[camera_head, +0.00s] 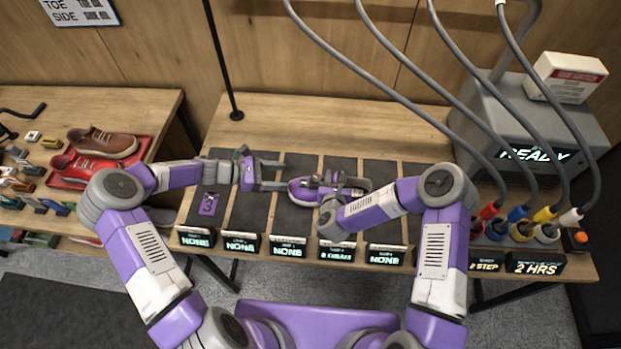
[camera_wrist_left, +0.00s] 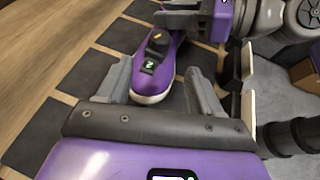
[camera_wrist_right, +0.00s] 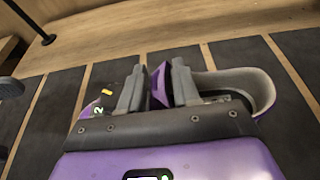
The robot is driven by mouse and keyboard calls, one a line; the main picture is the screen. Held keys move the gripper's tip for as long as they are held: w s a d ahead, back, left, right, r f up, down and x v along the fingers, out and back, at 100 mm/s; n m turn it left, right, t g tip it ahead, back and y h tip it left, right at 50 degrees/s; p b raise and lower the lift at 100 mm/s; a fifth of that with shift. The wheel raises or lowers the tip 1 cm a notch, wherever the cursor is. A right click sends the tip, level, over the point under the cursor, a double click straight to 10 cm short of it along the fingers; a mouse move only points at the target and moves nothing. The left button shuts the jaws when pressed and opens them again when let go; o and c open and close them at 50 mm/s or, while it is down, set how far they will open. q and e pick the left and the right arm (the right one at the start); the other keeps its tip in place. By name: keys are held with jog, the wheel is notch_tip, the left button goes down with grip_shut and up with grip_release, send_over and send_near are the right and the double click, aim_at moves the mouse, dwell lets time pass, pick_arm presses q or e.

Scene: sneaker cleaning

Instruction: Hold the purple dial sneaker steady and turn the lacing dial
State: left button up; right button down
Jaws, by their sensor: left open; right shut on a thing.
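The purple sneaker (camera_head: 304,192) lies on the dark mats, its white-edged toe pointing left in the head view. My right gripper (camera_head: 336,189) is shut on the sneaker's upper near the middle; the right wrist view shows purple material (camera_wrist_right: 160,86) between its fingers and the grey-lined heel opening to the right. My left gripper (camera_head: 281,173) is open just left of the toe. In the left wrist view its fingers (camera_wrist_left: 160,90) stand on either side of the toe, apart from it. The black lacing dial (camera_wrist_left: 157,43) with a yellow mark sits on top, beside a small green-lit display (camera_wrist_left: 148,65).
A small purple card (camera_head: 209,204) lies on the left mat. Label displays (camera_head: 289,247) line the front edge. Red and brown shoes (camera_head: 98,143) stand on a red tray at left. A grey machine (camera_head: 530,125) with hoses stands at right.

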aim_at(317, 180)
pick_arm(q)
jog(key=x, duration=1.1)
jog(key=shift+d, duration=0.1)
jog(key=c, duration=1.1)
jog(key=m+g, duration=0.1)
jog(key=g, duration=0.1)
jog(key=m+g, duration=0.1)
jog(key=m, duration=0.1)
jog(key=shift+w+g, duration=0.4)
jog(key=shift+w+d+m+g, duration=0.1)
jog(key=shift+w+m+g, duration=0.05)
jog(key=shift+m+g, duration=0.9)
jog(key=shift+w+m+g, duration=0.15)
jog(key=shift+m+g, duration=0.9)
jog(key=shift+g, duration=0.4)
